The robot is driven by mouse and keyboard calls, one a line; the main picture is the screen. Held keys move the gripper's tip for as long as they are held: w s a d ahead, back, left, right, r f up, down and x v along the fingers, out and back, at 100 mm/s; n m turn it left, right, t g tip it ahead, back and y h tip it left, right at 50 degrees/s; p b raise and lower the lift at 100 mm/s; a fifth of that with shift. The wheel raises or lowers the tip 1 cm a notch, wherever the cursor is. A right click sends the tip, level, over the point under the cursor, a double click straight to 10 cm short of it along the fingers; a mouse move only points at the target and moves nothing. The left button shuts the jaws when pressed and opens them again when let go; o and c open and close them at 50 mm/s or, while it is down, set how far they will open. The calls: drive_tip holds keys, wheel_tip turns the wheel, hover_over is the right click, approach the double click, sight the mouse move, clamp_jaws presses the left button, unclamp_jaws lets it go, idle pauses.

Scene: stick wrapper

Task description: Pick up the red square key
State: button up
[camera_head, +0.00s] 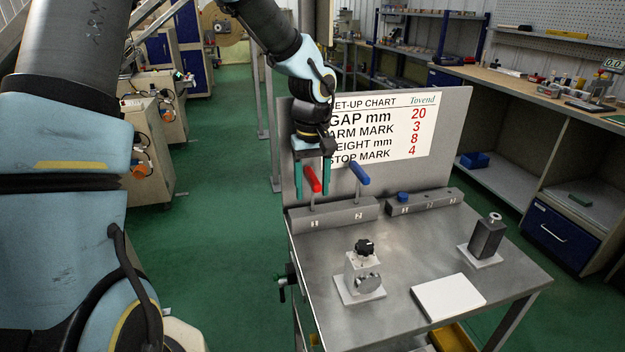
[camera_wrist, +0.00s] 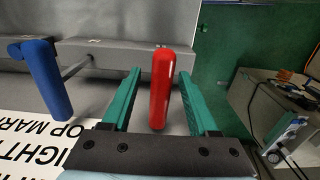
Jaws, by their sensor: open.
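The red key (camera_head: 313,179) has a red bar-shaped grip on a thin metal shaft and stands in a grey block (camera_head: 342,213) at the table's back left. My gripper (camera_head: 312,191) is open, pointing down, with one green finger on each side of the red grip. In the wrist view the red grip (camera_wrist: 161,90) lies between the two fingers (camera_wrist: 160,73), with a visible gap on both sides. The lower end of the key is hidden in the block, so its square shape does not show.
A blue-gripped key (camera_head: 359,173) stands just right of the red one, also in the wrist view (camera_wrist: 46,80). A chart panel (camera_head: 447,125) rises behind. A knobbed fixture (camera_head: 361,275), white plate (camera_head: 448,297) and dark post (camera_head: 487,238) stand on the table (camera_head: 420,245).

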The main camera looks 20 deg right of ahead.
drive_tip(key=shift+f, duration=0.35)
drive_tip(key=shift+c, duration=0.3)
clamp_jaws()
